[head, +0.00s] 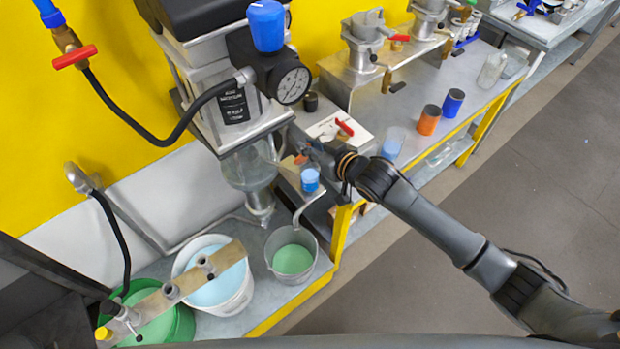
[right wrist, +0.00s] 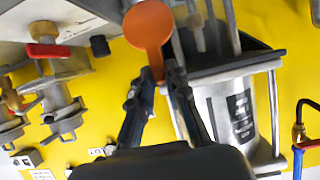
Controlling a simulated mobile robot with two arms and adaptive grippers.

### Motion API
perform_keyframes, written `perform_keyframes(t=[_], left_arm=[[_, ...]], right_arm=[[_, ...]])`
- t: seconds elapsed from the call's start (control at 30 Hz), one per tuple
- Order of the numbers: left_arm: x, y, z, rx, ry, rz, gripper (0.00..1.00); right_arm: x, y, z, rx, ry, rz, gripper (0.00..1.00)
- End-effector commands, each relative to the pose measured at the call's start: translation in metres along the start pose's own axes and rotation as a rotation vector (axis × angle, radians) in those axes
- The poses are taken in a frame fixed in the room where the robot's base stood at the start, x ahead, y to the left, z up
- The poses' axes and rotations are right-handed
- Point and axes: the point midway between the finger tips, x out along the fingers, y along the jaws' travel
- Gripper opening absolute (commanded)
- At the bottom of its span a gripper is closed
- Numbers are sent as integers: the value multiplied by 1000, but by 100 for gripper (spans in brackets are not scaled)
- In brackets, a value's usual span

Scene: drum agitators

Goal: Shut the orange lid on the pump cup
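The orange lid (right wrist: 148,25) is a round disc with a narrow tab in the right wrist view. Its small orange edge also shows in the head view (head: 301,159). My right gripper (right wrist: 160,72) has its fingertips close together on either side of the tab and appears shut on it. In the head view my right gripper (head: 312,152) is beside the pump machine, partly hidden by its own wrist. A small cup with blue contents (head: 310,180), seemingly the pump cup, stands just below it. The lid's hinge is not clear. My left gripper is out of view.
The pump machine with its gauge (head: 292,85) and clear funnel (head: 250,168) stands close left of my right gripper. A bucket (head: 292,255) is below. An orange can (head: 428,120) and a blue can (head: 453,102) stand on the bench to the right.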

Motion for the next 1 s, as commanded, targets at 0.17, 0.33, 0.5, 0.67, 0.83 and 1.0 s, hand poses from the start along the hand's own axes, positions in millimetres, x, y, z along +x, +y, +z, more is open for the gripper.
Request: perform_keyframes(t=[0.17,0.33,0.5,0.67,0.83,1.0], left_arm=[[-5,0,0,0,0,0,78],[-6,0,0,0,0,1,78],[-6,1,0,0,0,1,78],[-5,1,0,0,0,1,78],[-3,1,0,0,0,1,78],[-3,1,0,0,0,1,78]], right_arm=[[-11,0,13,2,-4,0,11],[-18,0,20,0,-4,1,11],[-17,0,20,0,-3,1,11],[-19,0,24,0,-4,0,11],[-24,0,38,1,-5,0,11],[-28,0,45,1,-3,0,11]])
